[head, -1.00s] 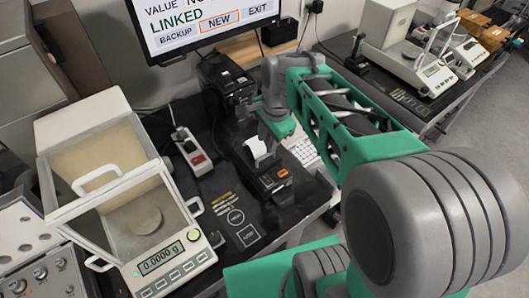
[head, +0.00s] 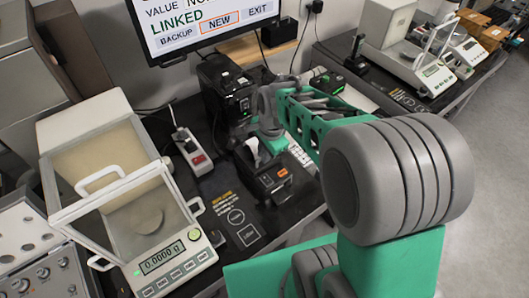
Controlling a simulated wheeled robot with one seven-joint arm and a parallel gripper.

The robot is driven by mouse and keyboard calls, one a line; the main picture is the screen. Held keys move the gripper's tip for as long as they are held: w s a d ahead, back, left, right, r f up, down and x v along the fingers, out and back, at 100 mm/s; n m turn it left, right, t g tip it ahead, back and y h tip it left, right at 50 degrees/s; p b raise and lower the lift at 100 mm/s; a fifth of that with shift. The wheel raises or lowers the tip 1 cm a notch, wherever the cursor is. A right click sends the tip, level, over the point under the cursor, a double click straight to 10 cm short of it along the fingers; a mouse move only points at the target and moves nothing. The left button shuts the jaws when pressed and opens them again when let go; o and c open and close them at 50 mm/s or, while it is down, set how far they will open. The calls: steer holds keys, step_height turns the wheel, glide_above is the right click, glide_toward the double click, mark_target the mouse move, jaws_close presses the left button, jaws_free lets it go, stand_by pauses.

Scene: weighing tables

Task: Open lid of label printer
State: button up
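The label printer (head: 272,182) is a small black box with an orange button on the black table, in the middle of the head view. A white curved piece, which looks like label paper, stands at its back left. My gripper (head: 265,150) is at the back of the printer, close to the white piece. Its fingers are too small and too covered by my green and grey wrist to tell whether they are open or touch the printer. The lid's outline and position are not clear.
A balance (head: 160,262) with a tilted glass shield stands at the left. A power strip (head: 189,150) lies between it and the printer. A black box (head: 232,92) stands behind the printer under the monitor (head: 205,22). A keyboard (head: 300,152) is partly hidden by my arm.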

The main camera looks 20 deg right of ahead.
jaws_close()
stand_by(0.9)
steer(key=shift+a+r, duration=0.1)
steer(key=shift+r, duration=0.05)
